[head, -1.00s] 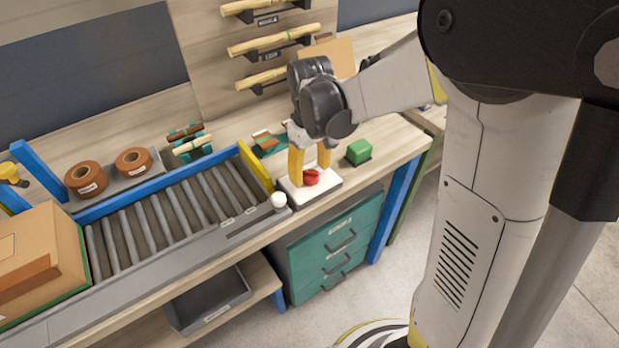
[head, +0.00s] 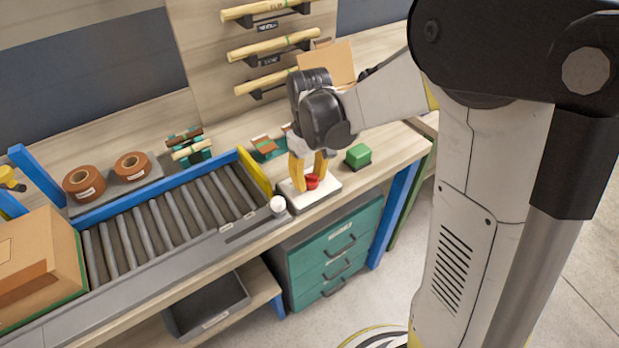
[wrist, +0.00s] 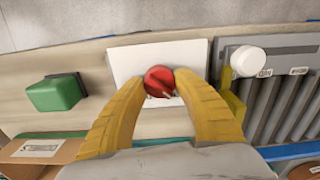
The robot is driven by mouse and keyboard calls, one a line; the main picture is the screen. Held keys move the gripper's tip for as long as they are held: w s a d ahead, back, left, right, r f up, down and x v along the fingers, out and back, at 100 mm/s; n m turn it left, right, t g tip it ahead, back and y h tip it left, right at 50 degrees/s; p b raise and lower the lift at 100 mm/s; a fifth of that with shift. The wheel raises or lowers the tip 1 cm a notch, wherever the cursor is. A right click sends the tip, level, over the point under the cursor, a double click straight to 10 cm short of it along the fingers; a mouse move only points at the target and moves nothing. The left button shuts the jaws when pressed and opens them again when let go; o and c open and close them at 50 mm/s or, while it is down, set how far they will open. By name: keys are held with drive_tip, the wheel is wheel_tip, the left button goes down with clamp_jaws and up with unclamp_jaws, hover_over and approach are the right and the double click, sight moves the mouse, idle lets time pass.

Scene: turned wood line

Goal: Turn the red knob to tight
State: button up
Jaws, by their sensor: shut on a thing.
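The red knob (head: 312,181) sits on a white plate (head: 322,199) at the front of the bench. In the wrist view the knob (wrist: 159,80) is round, with a pale pointer mark toward its lower right, and stands on the white plate (wrist: 190,53). My gripper (head: 308,183) reaches down from above with its yellow fingers around the knob. In the wrist view my gripper (wrist: 160,82) has a fingertip against each side of the knob and is shut on it. No tight marking is readable on the plate.
A green block (head: 358,156) stands right of the plate. A roller conveyor (head: 180,215) with a white round button (head: 278,204) lies to the left. A teal drawer cabinet (head: 335,250) is below. Wooden spindles (head: 272,46) hang on the wall behind.

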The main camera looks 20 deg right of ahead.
drive_tip(key=m+p, duration=0.1)
drive_tip(key=m, duration=0.3)
drive_tip(key=shift+m, duration=0.4)
drive_tip(key=m, duration=0.4)
drive_tip(key=shift+d+m+p, duration=0.1)
drive_tip(key=shift+m+p, duration=0.2)
drive_tip(key=m, duration=0.4)
drive_tip(key=shift+s+m+p, duration=0.1)
drive_tip(key=shift+m+p, duration=0.25)
drive_tip(key=shift+m, duration=1.85)
drive_tip(key=o, duration=1.2)
